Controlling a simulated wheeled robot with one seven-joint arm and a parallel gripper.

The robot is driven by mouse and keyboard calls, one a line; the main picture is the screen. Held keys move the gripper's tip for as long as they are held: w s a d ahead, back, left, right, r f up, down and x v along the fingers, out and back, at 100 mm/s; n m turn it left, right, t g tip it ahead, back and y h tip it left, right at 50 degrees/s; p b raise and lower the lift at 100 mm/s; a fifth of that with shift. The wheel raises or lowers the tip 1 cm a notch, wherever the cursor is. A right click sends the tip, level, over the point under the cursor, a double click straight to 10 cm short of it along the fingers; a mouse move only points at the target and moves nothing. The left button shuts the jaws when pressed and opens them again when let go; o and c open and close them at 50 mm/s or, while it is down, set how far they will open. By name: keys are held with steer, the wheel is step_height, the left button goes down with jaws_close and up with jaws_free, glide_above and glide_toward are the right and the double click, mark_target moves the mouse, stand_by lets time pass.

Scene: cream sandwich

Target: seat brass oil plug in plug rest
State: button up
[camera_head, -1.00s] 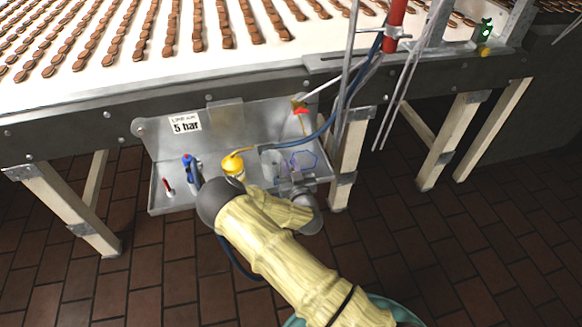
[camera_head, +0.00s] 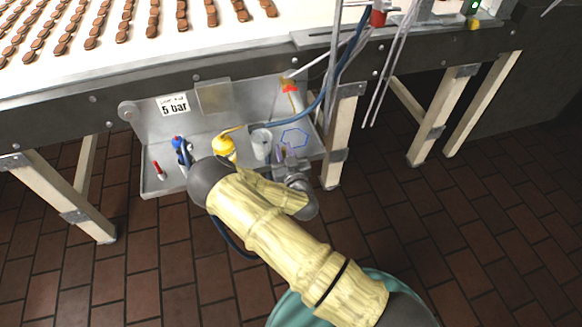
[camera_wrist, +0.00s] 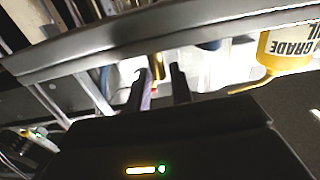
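My gripper (camera_head: 284,152) is at the front right of a metal tray below the conveyor.
The tray (camera_head: 152,186) also holds a grey cup (camera_head: 261,142), a yellow oil can (camera_head: 223,148), a blue-topped tool (camera_head: 178,145) and a red marker-like item (camera_head: 160,172). A blue hose (camera_head: 325,95) and thin rods hang at the right. A table leg (camera_head: 338,140) stands right of the tray.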

steer(key=v, duration=0.9)
steer(key=shift+s+r, duration=0.1)
steer(key=shift+s, duration=0.05)
steer(key=shift+d, duration=0.15)
steer(key=w+d+r+m+g+h, duration=0.2)
steer(key=d+r+m+g+h, duration=0.1)
steer(key=d+m+g+h, duration=0.5)
steer(key=s+d+r+n+g+y, duration=0.1)
steer(key=s+d+r+n+g, duration=0.1)
steer(key=s+r, duration=0.5)
steer(key=s+d+r+n+g+y, duration=0.2)
steer(key=s+d+r+g, duration=0.2)
steer(key=s+r, duration=0.3)
steer(key=s, duration=0.3)
steer(key=shift+s+d+n+g, duration=0.15)
steer(key=shift+s+n+g, duration=0.15)
steer(key=shift+n+g, duration=0.1)
